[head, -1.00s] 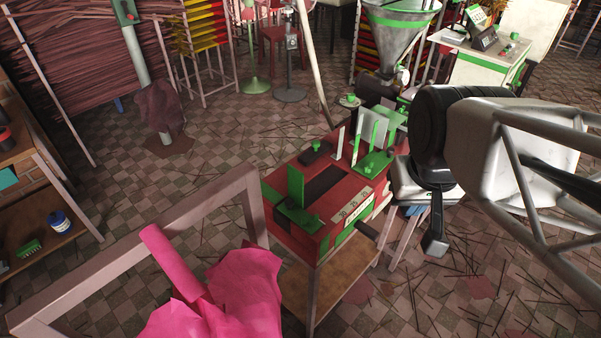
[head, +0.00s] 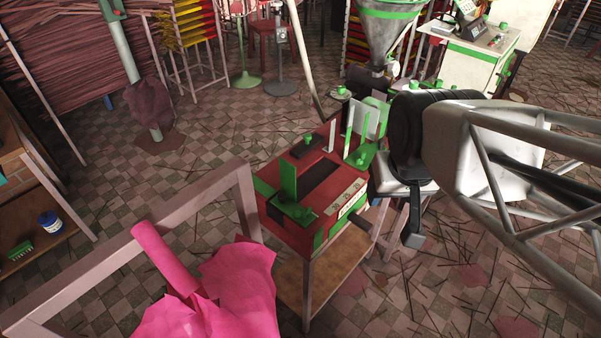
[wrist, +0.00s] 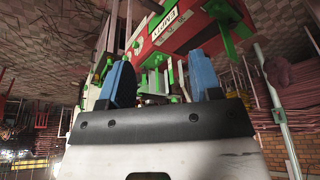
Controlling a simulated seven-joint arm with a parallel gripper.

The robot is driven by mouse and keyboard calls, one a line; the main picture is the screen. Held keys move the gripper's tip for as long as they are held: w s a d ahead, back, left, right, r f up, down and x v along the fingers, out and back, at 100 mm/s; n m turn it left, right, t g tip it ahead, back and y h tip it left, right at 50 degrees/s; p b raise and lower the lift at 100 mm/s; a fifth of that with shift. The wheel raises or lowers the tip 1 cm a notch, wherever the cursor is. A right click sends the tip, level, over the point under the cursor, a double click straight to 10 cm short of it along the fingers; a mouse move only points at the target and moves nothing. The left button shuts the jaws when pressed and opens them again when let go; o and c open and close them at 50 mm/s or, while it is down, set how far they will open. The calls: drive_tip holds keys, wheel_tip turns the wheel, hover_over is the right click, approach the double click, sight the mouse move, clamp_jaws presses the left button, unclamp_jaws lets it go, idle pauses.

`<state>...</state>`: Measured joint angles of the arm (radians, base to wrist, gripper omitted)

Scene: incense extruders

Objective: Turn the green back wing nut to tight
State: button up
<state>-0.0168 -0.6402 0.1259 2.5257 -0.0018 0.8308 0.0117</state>
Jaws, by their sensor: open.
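The red extruder bench (head: 322,205) with green fittings stands in the middle of the head view. A small green knob (head: 308,138) sits on a dark block on its top. More green parts (head: 365,157) stand at its right end, beside my arm. I cannot tell which green part is the back wing nut. In the wrist view my gripper (wrist: 160,82) has its two blue fingers spread apart with nothing held between them. The red bench (wrist: 195,28) shows above the fingers, with green parts beyond the gap.
A metal hopper (head: 393,28) with a green band stands behind the bench. A pale frame (head: 130,255) with pink cloth (head: 215,295) is at front left. A white cabinet (head: 475,65) is at back right. Thin sticks litter the checkered floor.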

drive_tip(key=shift+o, duration=1.3)
drive_tip(key=w+a+f+n+t+y, duration=0.1)
drive_tip(key=w+a+f+t, duration=0.3)
drive_tip(key=f, duration=0.6)
drive_tip(key=w+a, duration=0.2)
drive_tip(key=shift+w+f+n+y, duration=0.25)
drive_tip(key=shift+w+n+y, duration=0.05)
drive_tip(key=shift+w, duration=0.1)
drive_tip(key=n+t+y, duration=0.1)
drive_tip(key=t+y, duration=0.1)
drive_tip(key=t, duration=0.4)
approach(303, 210)
drive_tip(key=shift+x, duration=0.75)
drive_tip(key=shift+w, duration=0.15)
drive_tip(key=shift+x, duration=3.75)
drive_tip(key=shift+f, duration=0.1)
drive_tip(key=shift+c, duration=0.4)
drive_tip(key=c, duration=0.8)
drive_tip(key=shift+c, duration=0.2)
